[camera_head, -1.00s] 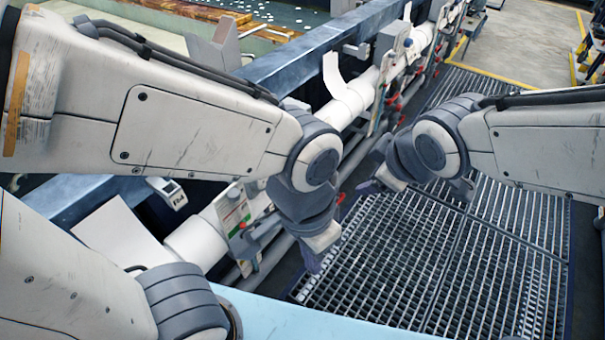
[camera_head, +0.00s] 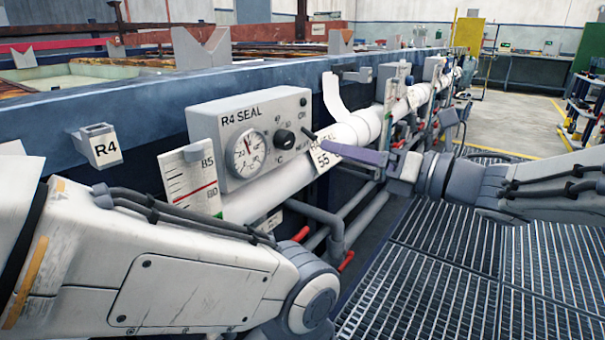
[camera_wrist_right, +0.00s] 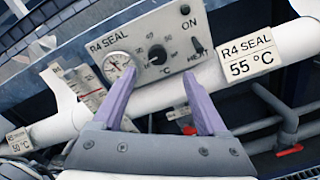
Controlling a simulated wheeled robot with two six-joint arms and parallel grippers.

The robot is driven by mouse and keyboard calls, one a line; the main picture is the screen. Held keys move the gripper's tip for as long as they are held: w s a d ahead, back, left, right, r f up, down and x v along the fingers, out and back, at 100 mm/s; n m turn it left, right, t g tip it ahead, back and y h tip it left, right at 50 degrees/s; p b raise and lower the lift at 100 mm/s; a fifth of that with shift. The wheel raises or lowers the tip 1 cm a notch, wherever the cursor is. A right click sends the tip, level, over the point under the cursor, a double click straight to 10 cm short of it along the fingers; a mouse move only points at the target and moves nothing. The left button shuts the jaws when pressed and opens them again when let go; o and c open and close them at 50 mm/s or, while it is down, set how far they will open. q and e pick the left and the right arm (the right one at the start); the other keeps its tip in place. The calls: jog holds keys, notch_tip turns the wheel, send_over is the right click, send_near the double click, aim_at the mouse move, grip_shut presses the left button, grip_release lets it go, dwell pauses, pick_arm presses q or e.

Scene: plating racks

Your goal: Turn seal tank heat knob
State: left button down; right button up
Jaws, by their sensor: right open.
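The grey R4 SEAL control box (camera_head: 253,137) is mounted on the tank's side. It carries a round dial gauge (camera_head: 250,153), a black knob (camera_head: 284,138) and a HEAT switch. In the right wrist view the knob (camera_wrist_right: 158,55) sits between the numbers on its scale, with the HEAT switch (camera_wrist_right: 200,52) to its right. My right gripper (camera_head: 325,146) is right of the box. In its wrist view the two purple fingers (camera_wrist_right: 155,82) are spread and empty, appearing below the knob, apart from it. My left arm enters at lower left; its gripper is out of frame.
A white R4 SEAL 55 °C tag (camera_wrist_right: 250,58) hangs right of the box, by the white pipe (camera_head: 265,200). A white scale plate (camera_head: 190,182) stands left of it. Red-handled valves (camera_head: 346,261) sit below. Floor grating (camera_head: 440,270) is clear at right.

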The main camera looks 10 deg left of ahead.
aim_at(290, 142)
jog(key=shift+n+g, duration=0.3)
jog(key=shift+n, duration=0.1)
jog(key=x, duration=0.5)
jog(key=b+x, duration=0.1)
jog(key=x, duration=0.4)
jog(key=shift+s+a+f, duration=0.1)
jog(key=shift+s+a, duration=0.05)
jog(key=shift+a, duration=0.1)
grip_shut()
